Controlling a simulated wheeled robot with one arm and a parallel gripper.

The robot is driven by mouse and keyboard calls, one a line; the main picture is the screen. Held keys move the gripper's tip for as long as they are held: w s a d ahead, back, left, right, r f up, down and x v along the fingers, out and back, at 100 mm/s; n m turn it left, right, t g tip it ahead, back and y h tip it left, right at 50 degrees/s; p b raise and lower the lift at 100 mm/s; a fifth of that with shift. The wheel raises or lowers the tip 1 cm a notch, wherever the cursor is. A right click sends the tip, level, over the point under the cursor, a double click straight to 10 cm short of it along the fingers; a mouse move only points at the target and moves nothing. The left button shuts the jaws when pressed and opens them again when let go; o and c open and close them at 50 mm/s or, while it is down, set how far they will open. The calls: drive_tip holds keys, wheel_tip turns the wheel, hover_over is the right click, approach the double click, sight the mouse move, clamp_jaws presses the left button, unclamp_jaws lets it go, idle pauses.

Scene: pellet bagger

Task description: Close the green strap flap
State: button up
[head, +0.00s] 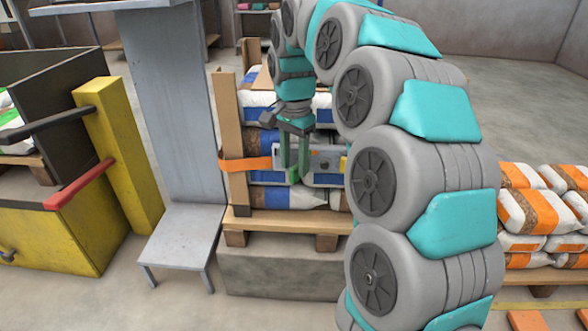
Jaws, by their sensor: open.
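My gripper (294,172) points down in front of the stacked bags, its two green fingers apart with a gap between them. Behind and beside the fingers is a grey strapping unit (325,157) with a dark round part and small green and yellow parts. I cannot tell a separate green strap flap from the green fingers and the small green part; it may be hidden by the gripper. An orange strap (246,164) runs around the upright board at the left of the stack toward the unit. I cannot tell if the fingers touch anything.
The bags stand on a wooden pallet (285,219) on a grey block. A grey column with a step (182,235) and a yellow-framed bin (60,235) with black and red handles stand left. Orange-and-white bags (530,210) lie at right. My arm hides the stack's right side.

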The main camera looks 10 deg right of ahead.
drive_tip(key=shift+f, duration=0.95)
clamp_jaws()
